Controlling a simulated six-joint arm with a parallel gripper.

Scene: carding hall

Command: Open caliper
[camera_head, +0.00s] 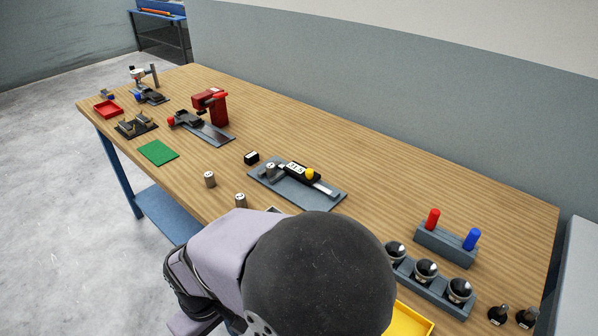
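The caliper (297,170) lies on a grey base plate (290,192) near the middle of the wooden table. It has a dark body with a small white display, a yellow knob (310,174) and a pale metal bar (326,188) reaching to the right. A short metal cylinder with a marked top (270,170) is at its left end. The jaw gap is too small to judge. My gripper is not visible.
Two metal cylinders (210,179) (240,200) and a black block (252,157) stand left of the plate. A red press (212,106) and green mat (158,152) are farther left. A cup rack (435,288), peg block (445,242) and yellow tray (410,322) are at right.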

